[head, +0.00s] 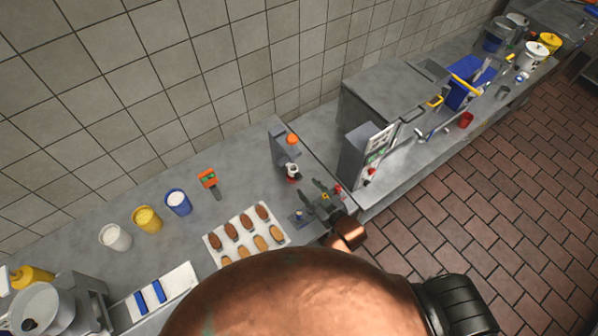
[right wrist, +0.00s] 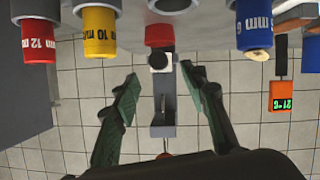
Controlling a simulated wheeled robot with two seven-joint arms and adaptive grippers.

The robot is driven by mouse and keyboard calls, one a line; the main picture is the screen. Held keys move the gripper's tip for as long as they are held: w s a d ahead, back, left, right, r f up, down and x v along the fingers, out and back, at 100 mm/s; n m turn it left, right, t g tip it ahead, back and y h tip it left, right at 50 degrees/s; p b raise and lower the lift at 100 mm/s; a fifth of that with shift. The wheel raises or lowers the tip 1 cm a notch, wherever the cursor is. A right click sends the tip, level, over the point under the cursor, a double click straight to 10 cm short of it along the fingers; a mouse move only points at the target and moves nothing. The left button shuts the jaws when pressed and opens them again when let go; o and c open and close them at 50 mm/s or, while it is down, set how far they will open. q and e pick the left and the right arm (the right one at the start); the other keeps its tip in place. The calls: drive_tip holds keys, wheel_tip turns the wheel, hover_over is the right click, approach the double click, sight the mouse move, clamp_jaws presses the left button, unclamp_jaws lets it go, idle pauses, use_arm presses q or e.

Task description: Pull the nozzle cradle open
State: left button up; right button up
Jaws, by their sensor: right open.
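A grey upright stand (head: 279,148) with an orange knob stands on the counter. A black and white part with a red ring (head: 292,172) is at its front; I take this for the nozzle cradle but cannot tell surely. In the right wrist view, which is upside down, the stand (right wrist: 163,115) and a red piece (right wrist: 159,35) lie between my fingers. My right gripper (head: 312,200) is open and empty in front of the stand, apart from it; its spread fingers also show in the right wrist view (right wrist: 160,73). My left gripper is not in view.
Red 12 mm (right wrist: 38,42), yellow 10 mm (right wrist: 101,30) and blue 6 mm (right wrist: 254,25) nozzles stand around the right gripper. A tray of pastries (head: 213,242) lies left of it. A grey machine (head: 360,158) stands right. An orange thermometer (head: 209,178) is farther left.

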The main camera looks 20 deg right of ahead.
sight(300, 179)
drive_tip(key=x, duration=0.4)
drive_tip(key=shift+w, duration=0.25)
drive_tip(key=shift+x, duration=1.3)
drive_tip(key=shift+f, duration=0.1)
drive_tip(key=c, duration=0.7)
drive_tip(key=shift+d, duration=0.1)
clamp_jaws()
use_arm(q)
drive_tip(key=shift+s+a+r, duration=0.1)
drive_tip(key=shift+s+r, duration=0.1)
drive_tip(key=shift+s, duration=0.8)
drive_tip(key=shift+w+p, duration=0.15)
drive_tip(key=shift+p, duration=0.15)
